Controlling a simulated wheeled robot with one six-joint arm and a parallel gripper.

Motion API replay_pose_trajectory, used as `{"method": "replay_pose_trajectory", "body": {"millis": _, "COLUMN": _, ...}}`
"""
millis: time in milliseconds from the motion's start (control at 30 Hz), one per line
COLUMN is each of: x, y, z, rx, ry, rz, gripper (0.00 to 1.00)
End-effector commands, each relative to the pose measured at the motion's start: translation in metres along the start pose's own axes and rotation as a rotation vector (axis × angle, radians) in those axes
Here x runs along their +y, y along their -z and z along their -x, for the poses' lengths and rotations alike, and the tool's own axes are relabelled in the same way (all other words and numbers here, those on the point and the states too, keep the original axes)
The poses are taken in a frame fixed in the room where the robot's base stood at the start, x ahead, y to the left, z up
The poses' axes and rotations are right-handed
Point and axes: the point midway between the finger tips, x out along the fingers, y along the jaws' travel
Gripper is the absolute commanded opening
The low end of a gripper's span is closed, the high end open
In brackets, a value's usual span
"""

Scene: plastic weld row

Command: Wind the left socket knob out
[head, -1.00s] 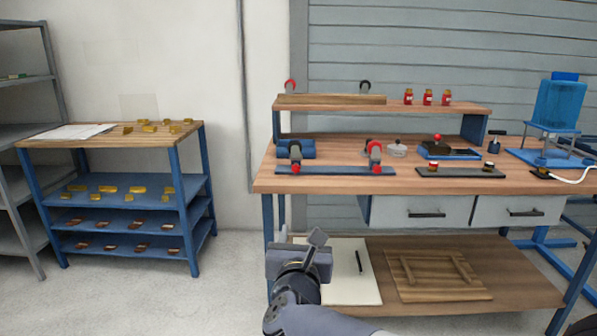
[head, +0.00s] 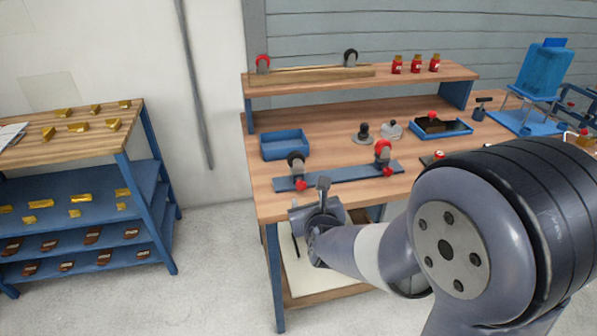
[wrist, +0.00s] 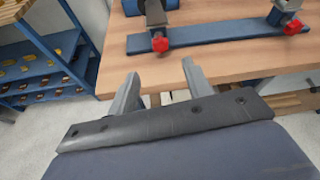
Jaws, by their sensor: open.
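A blue rail (head: 340,176) lies near the front edge of the workbench and carries two sockets. The left socket (head: 296,162) has a dark top and a red knob (head: 301,185) on its front; this left knob also shows in the wrist view (wrist: 160,44). The right socket (head: 383,152) has a red top and its own red knob (head: 387,171), seen at the right of the wrist view (wrist: 292,27). My gripper (wrist: 160,77) is open and empty, apart from the left knob and in front of the bench edge. In the wrist view, that knob lies beyond the gap between my fingers.
A blue tray (head: 284,146) stands behind the left socket. A raised shelf (head: 420,77) with red jars runs along the back of the bench. A blue rack (head: 150,190) holding yellow and brown parts stands at the left, with clear floor between it and the bench.

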Motion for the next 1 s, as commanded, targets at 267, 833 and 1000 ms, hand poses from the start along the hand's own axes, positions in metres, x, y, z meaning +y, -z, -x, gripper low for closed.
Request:
{"method": "replay_pose_trajectory", "body": {"millis": 267, "x": 0.000, "y": 0.001, "z": -0.033, "rx": 0.002, "ry": 0.001, "rz": 0.000, "gripper": 0.48}}
{"method": "replay_pose_trajectory", "body": {"millis": 833, "x": 0.000, "y": 0.000, "z": -0.103, "rx": -0.001, "ry": 0.001, "rz": -0.001, "gripper": 0.48}}
{"method": "replay_pose_trajectory", "body": {"millis": 1000, "x": 0.000, "y": 0.000, "z": -0.106, "rx": -0.001, "ry": 0.001, "rz": -0.001, "gripper": 0.48}}
